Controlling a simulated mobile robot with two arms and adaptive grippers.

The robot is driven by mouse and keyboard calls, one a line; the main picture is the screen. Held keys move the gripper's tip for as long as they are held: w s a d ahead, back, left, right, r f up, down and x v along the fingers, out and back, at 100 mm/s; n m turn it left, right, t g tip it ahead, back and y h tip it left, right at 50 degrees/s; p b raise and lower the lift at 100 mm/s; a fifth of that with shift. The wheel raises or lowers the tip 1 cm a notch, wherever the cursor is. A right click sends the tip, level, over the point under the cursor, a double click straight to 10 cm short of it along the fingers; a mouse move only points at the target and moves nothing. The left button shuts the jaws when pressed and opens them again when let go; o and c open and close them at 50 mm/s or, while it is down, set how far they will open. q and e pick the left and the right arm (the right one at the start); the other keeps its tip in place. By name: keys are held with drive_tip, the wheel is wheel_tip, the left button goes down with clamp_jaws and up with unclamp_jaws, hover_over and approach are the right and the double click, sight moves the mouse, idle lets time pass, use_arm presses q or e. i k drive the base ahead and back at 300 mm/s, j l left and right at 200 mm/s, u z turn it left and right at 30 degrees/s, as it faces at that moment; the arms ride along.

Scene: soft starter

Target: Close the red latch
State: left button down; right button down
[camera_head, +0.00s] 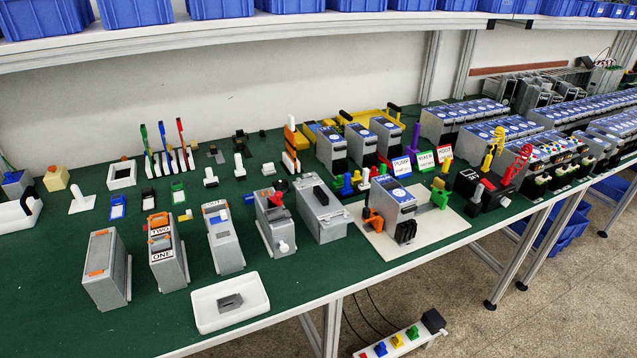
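A grey box (276,226) stands on the green table near the middle, with a small red part (276,198) on its top that looks like a latch. The red part seems to stick up from the box; its exact position is too small to tell. A white knob (284,247) sits low on the front of the same box. Another red piece, a lattice-like clamp (516,164), stands upright on a black block at the right. I cannot tell for certain which red piece is the latch. Neither of my grippers is in view.
Grey boxes (106,272) stand to the left, one with orange labels. A white tray (230,303) lies at the front edge. A blue-topped device (388,207) sits on a cream board to the right. A shelf with blue bins (137,12) hangs above.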

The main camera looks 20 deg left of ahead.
sight(276, 200)
drive_tip(key=l+u, duration=0.3)
drive_tip(key=u, duration=0.15)
drive_tip(key=l+u, duration=0.45)
drive_tip(key=j, duration=0.05)
